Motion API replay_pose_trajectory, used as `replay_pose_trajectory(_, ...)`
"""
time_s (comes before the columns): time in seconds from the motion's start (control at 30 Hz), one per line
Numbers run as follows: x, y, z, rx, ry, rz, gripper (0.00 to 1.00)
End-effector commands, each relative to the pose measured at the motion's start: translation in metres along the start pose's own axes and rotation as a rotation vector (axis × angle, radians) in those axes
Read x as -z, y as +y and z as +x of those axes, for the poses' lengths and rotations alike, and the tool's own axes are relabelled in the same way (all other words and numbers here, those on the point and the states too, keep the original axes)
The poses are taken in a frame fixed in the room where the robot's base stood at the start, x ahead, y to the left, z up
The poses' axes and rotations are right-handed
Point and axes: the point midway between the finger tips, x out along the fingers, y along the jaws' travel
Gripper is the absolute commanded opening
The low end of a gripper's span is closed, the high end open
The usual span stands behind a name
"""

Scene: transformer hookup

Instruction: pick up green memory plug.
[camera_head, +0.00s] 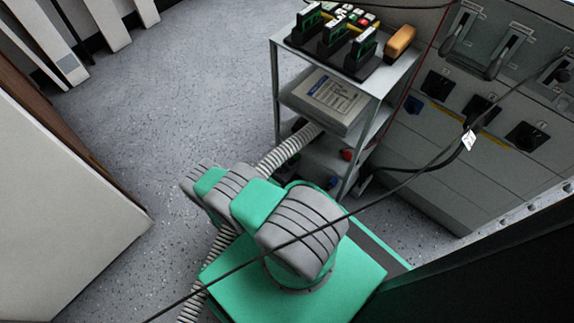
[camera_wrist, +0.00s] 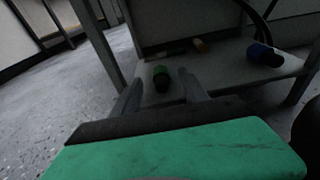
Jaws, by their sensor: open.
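The green memory plug (camera_wrist: 161,78), a short dark cylinder with a green end, stands on the lowest shelf (camera_wrist: 220,75) of the cart in the wrist view. My gripper (camera_wrist: 158,84) is open. Its two fingers point toward the shelf, and the plug appears between their tips in the picture. The plug looks a little beyond the fingers; I cannot tell the exact gap. Nothing is held. In the head view I cannot make out the plug, and my gripper is hidden behind my arm and the cart.
A blue-ended plug (camera_wrist: 263,55) lies to the right on the same shelf. Cart legs (camera_wrist: 97,42) flank the shelf opening. In the head view, the cart's upper shelves hold a grey box (camera_head: 325,98) and an orange item (camera_head: 400,42). Open floor (camera_head: 190,90) lies to the left.

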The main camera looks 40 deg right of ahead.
Motion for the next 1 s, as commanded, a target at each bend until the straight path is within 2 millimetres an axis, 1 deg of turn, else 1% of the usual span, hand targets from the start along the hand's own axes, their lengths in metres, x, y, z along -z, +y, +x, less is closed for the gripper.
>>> replay_pose_trajectory(0.17,0.002,-0.003,0.024,0.007,-0.001,0.001,0.51)
replay_pose_trajectory(0.3,0.002,-0.003,0.049,0.008,0.000,0.001,0.51)
replay_pose_trajectory(0.4,0.002,-0.002,0.063,0.006,0.000,0.002,0.51)
replay_pose_trajectory(0.5,0.001,-0.002,0.072,0.004,0.000,0.001,0.51)
replay_pose_trajectory(0.6,0.000,-0.001,0.076,0.003,0.000,0.001,0.51)
replay_pose_trajectory(0.83,0.000,-0.001,0.076,0.002,0.000,0.001,0.51)
replay_pose_trajectory(1.0,0.000,-0.001,0.075,0.002,0.000,0.001,0.38)
